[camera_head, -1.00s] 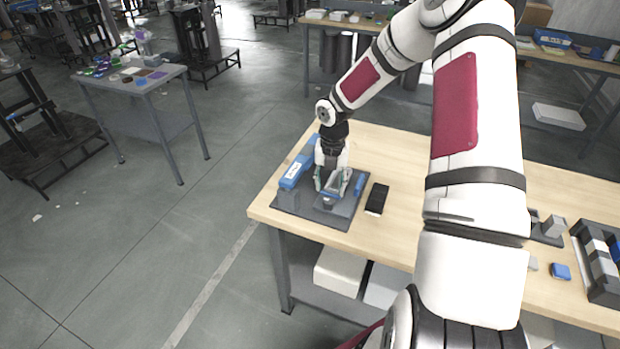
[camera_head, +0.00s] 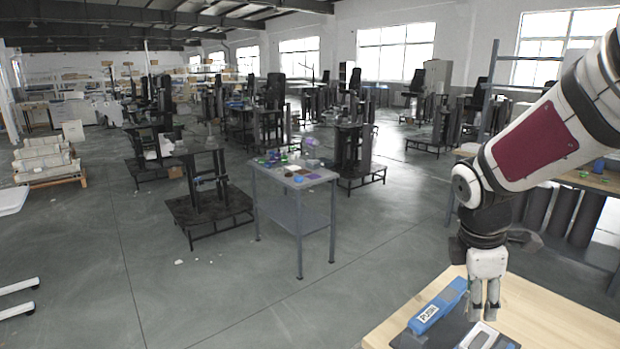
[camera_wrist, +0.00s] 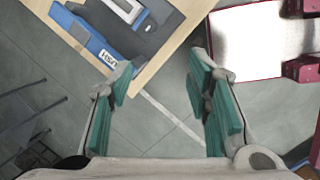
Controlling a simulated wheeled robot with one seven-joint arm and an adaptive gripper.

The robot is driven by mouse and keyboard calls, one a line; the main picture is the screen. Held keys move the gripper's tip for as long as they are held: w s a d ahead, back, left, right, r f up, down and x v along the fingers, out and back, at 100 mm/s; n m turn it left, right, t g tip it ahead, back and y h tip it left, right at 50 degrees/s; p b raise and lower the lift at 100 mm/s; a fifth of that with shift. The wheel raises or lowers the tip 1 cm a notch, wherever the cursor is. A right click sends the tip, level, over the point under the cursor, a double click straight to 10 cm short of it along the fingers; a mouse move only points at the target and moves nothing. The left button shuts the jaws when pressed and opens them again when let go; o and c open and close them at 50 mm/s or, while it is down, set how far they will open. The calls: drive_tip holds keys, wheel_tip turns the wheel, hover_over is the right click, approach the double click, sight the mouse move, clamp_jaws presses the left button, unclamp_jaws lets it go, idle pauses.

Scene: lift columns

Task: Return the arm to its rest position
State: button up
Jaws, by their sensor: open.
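My gripper (camera_head: 484,299) is above the near wooden workbench (camera_head: 543,325) at the lower right of the head view. In the wrist view my gripper (camera_wrist: 165,95) shows two green-padded fingers spread wide with only floor between them, so it is open and empty. My arm reaches in from the right edge of the head view. A blue device with a white label (camera_head: 437,306) lies on a dark mat (camera_head: 408,341) just left of my gripper. The device also shows in the wrist view (camera_wrist: 88,40), beyond the left finger.
A small grey table (camera_head: 292,178) with colourful items stands apart on the open floor. Dark lift columns on stands (camera_head: 208,205) fill the hall behind. Another bench (camera_head: 590,182) with dark cylinders below it is at the right. Floor left of the workbench is clear.

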drive_tip(key=s+a+r+m+t+y, duration=0.1)
drive_tip(key=s+a+r+m+t, duration=0.1)
drive_tip(key=s+a+r+m, duration=0.2)
drive_tip(key=s+a+r+m+t+y+b, duration=0.1)
drive_tip(key=s+a+r+m, duration=0.4)
drive_tip(key=s+m, duration=0.6)
drive_tip(key=shift+s+a+r+t+y, duration=0.25)
drive_tip(key=shift+a+t+y, duration=0.15)
drive_tip(key=shift+a+t, duration=0.25)
